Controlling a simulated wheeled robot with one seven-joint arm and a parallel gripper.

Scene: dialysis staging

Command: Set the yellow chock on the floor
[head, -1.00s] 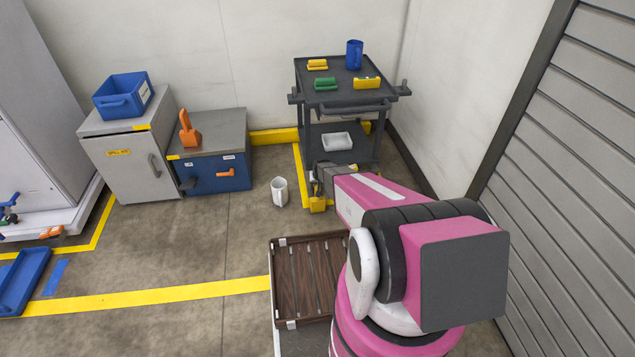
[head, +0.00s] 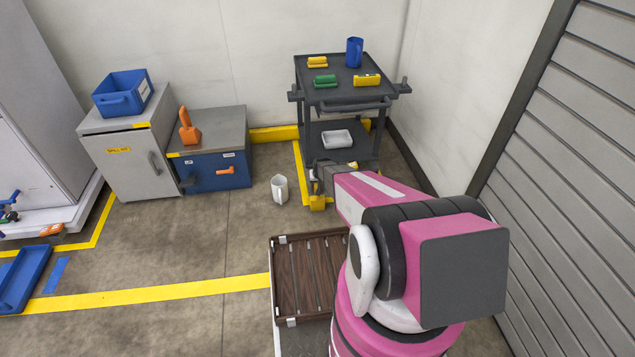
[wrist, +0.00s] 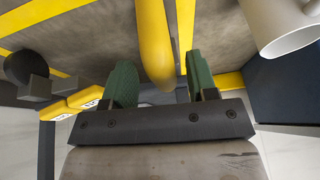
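The yellow chock (head: 318,203) is low at the front left leg of the dark cart, at floor level beside the yellow floor line. My gripper (head: 320,182) is right above it in the head view, its fingers mostly hidden by its body. In the wrist view a rounded yellow bar (wrist: 155,45), seemingly the chock's handle, lies between the two green fingertips (wrist: 160,82). The fingers stand apart, with a clear gap on the bar's right side; contact on the left cannot be told. Whether the chock's base rests fully on the floor is hard to see.
The dark cart (head: 345,98) carries yellow and green blocks and a blue jug (head: 354,53). A white pitcher (head: 279,189) stands on the floor left of my gripper. A brown slatted tray (head: 290,275) is nearer. Open floor (head: 170,250) lies to the left.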

